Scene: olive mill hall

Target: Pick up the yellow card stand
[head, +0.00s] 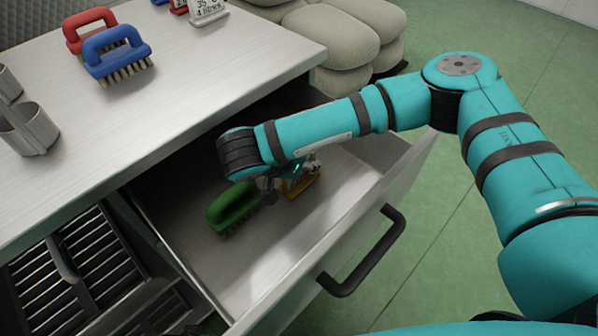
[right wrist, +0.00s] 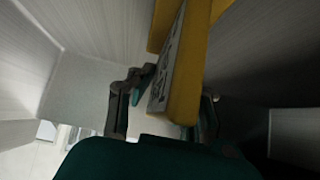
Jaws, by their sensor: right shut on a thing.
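The yellow card stand (head: 299,187) is inside the open drawer, partly hidden by my right gripper. In the right wrist view the yellow card stand (right wrist: 190,75) rises between the fingers, with a pale printed face on its left side. My right gripper (head: 283,183) reaches down into the drawer, and its fingers (right wrist: 165,100) are shut on the stand. I cannot tell whether the stand touches the drawer floor. My left gripper is not in view.
A green brush (head: 232,206) lies in the drawer (head: 245,270) just left of my right gripper. The drawer front has a black handle (head: 362,252). On the table (head: 200,80) are a blue brush (head: 115,55), a red brush (head: 88,22), metal cups (head: 30,128) and a white card stand (head: 207,10).

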